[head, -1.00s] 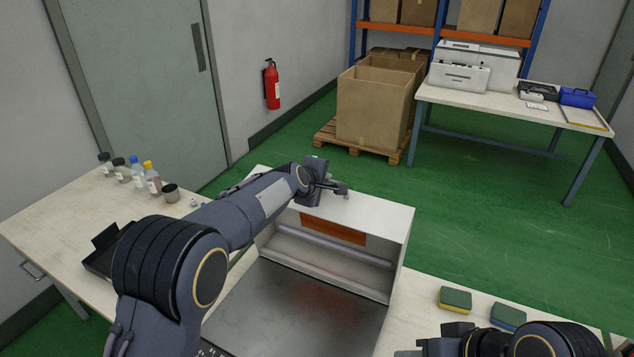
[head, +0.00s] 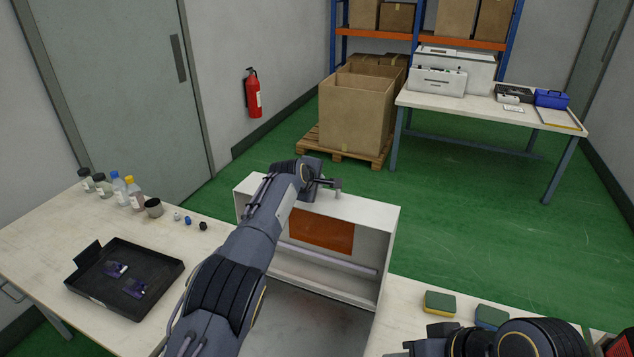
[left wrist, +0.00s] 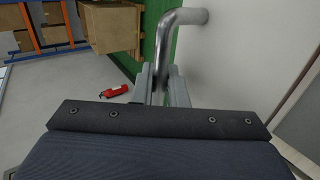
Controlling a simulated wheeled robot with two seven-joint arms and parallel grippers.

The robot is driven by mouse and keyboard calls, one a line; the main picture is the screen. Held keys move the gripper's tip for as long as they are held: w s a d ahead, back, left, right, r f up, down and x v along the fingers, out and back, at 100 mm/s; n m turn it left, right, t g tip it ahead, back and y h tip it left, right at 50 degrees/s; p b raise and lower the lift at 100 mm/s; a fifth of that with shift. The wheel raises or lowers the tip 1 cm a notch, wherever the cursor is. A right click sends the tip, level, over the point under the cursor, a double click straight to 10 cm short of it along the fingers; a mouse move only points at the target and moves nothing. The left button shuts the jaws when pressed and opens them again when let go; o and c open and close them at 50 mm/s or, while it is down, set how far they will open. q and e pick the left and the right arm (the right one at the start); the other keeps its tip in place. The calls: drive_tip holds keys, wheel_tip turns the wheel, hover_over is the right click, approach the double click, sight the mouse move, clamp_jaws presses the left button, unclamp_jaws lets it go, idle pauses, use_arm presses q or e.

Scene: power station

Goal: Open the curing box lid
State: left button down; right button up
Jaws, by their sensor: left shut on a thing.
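The curing box lid (head: 255,186) is white with an orange window (head: 322,231). It stands raised at the back of the curing box in the head view, its inner side facing me. The box's metal floor (head: 305,322) shows below it, partly hidden by my left arm. My left gripper (head: 334,187) is at the lid's top edge. In the left wrist view its fingers (left wrist: 166,88) are shut on the bent metal handle (left wrist: 190,17) of the lid. My right arm shows at the bottom right; its fingers are not clear.
A black tray (head: 140,308) with small purple parts lies left of the box on the table. Several bottles and jars (head: 133,195) stand behind it. Two sponges, one green and yellow (head: 440,303), one green and blue (head: 491,317), lie to the right. Green floor is free behind the box.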

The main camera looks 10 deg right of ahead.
use_arm(q)
drive_tip(key=shift+a, duration=0.1)
drive_tip(key=c, duration=1.6)
unclamp_jaws()
drive_tip(key=shift+o, duration=0.2)
drive_tip(key=shift+s+a+r+b, duration=0.2)
drive_tip(key=shift+b, duration=0.2)
drive_tip(key=b+v, duration=0.3)
drive_tip(key=v, duration=0.3)
drive_tip(key=shift+f, duration=0.1)
drive_tip(key=shift+s+a+r, duration=0.25)
drive_tip(key=shift+s+r, duration=0.15)
drive_tip(key=shift+a, duration=0.1)
